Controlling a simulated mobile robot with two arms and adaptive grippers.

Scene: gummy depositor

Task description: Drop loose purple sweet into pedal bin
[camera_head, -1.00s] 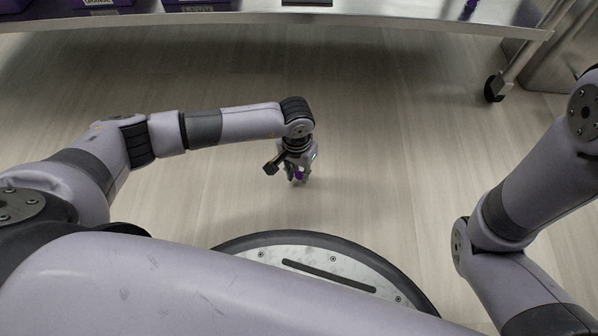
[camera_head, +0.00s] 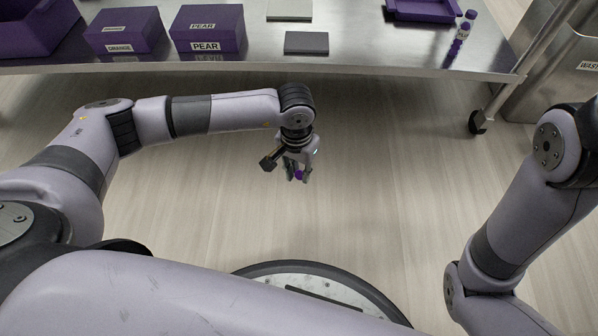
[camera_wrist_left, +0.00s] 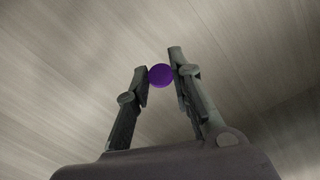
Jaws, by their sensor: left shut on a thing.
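My left gripper (camera_head: 298,175) points down over the bare floor in front of the steel table. Its two fingers are shut on a round purple sweet (camera_wrist_left: 161,75), which sits between the fingertips in the left wrist view. The sweet also shows as a small purple spot in the head view (camera_head: 299,174). A steel bin (camera_head: 566,80) with a label reading "WAST", cut off by the frame edge, stands at the far right beyond the table. Its lid and pedal cannot be made out. My right arm shows at the right, but its gripper is outside the frame.
A steel table (camera_head: 375,57) on castors spans the top. It carries purple boxes labelled PEAR (camera_head: 208,29) and ORANGE (camera_head: 126,31), a purple tray (camera_head: 425,12), a grey block (camera_head: 306,43) and a purple bottle (camera_head: 462,32). A table leg and castor (camera_head: 478,122) stand before the bin. The floor between is clear.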

